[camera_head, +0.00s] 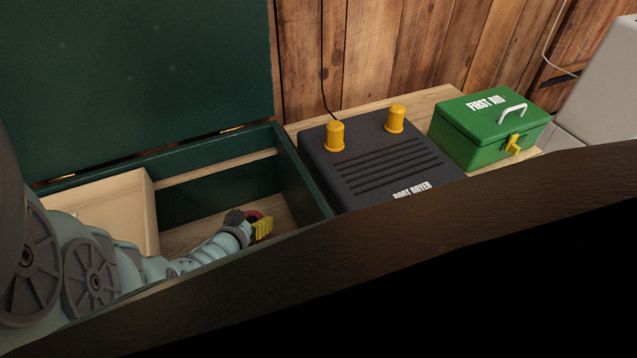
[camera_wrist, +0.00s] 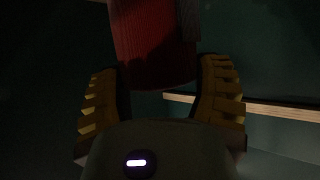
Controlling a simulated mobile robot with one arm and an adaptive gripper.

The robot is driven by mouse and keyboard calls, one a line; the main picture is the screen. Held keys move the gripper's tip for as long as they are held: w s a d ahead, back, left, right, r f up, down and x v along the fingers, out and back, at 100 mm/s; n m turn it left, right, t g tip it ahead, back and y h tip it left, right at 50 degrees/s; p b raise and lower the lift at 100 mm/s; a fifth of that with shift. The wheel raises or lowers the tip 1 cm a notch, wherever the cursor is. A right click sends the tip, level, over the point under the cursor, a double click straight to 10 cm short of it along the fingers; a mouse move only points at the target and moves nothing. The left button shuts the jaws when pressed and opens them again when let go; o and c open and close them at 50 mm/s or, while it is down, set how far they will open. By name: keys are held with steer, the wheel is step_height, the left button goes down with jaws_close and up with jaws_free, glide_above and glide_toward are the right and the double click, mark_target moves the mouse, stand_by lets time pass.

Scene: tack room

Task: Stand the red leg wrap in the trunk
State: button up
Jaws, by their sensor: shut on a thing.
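The trunk (camera_head: 304,184) is dark green, with its lid (camera_head: 150,70) raised at the back left. My arm reaches down into it from the left. My gripper (camera_head: 262,228), with yellow fingers, is low inside the trunk near its right end, shut on the red leg wrap (camera_head: 254,215). Only a small red part of the wrap shows there. In the wrist view the wrap (camera_wrist: 155,45) is a dark red cylinder between the two fingers. That view is very dark, and whether the wrap touches the trunk floor cannot be told.
A pale wooden box (camera_head: 110,203) fills the trunk's left part. The black boot dryer (camera_head: 385,165) with two yellow posts stands right of the trunk, then a green first aid box (camera_head: 485,128). A dark brown edge (camera_head: 400,235) crosses the foreground and hides the trunk's front.

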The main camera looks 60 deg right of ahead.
steer(key=shift+f, duration=0.35)
steer(key=o, duration=1.2)
steer(key=shift+r, duration=0.1)
steer(key=shift+r+p, duration=0.45)
steer(key=shift+r, duration=0.15)
steer(key=shift+a+r+p, duration=0.1)
steer(key=shift+r+p, duration=0.25)
steer(key=shift+p, duration=0.05)
steer(key=p+v, duration=0.5)
steer(key=v, duration=0.2)
steer(key=shift+f, duration=0.2)
steer(key=shift+a, duration=0.1)
